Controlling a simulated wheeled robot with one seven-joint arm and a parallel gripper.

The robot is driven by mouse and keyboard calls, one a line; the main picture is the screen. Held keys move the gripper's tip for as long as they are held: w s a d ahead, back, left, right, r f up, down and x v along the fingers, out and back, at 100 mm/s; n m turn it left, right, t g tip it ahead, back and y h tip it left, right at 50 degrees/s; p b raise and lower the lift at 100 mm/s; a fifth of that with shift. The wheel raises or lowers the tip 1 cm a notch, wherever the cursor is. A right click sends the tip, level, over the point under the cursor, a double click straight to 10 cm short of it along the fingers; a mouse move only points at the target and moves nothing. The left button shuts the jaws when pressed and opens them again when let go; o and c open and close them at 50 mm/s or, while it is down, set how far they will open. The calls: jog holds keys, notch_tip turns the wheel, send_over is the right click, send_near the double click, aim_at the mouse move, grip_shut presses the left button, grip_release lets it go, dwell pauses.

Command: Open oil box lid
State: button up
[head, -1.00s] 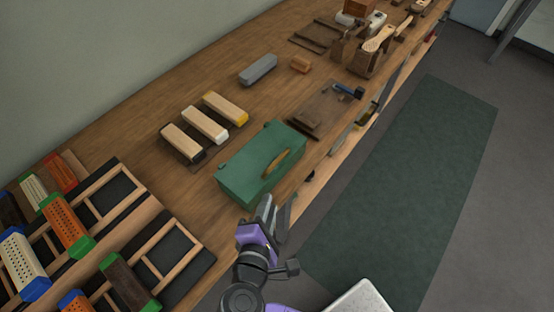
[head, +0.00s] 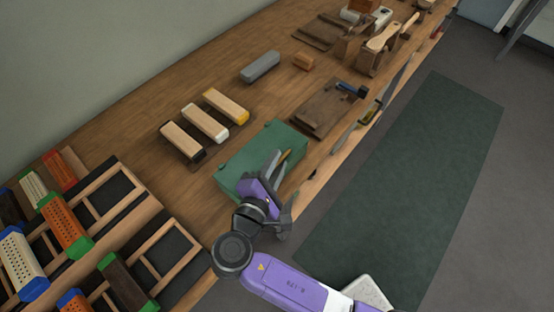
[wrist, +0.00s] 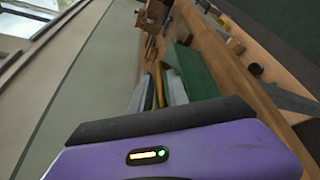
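The oil box is a closed green box (head: 246,158) near the front edge of the wooden bench, with a curved yellow-brown handle (head: 287,155) on its lid. My gripper (head: 278,163) is over the front of the box, close to the handle, and covers part of the lid. In the wrist view, the green box (wrist: 196,72) lies just beyond the fingers. The yellow handle (wrist: 161,88) shows between the two grey fingers, which stand apart. I cannot tell whether they touch it.
Three brush blocks (head: 204,122) lie behind the box on the bench. A dark brown tray (head: 322,112) is to its right. Wooden frames (head: 165,250) with coloured brushes fill the left. A grey block (head: 260,66) lies farther back.

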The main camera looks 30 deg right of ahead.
jog(key=shift+w+d, duration=0.15)
jog(key=shift+d, duration=0.05)
jog(key=shift+f, duration=0.1)
grip_shut()
dwell(1.3)
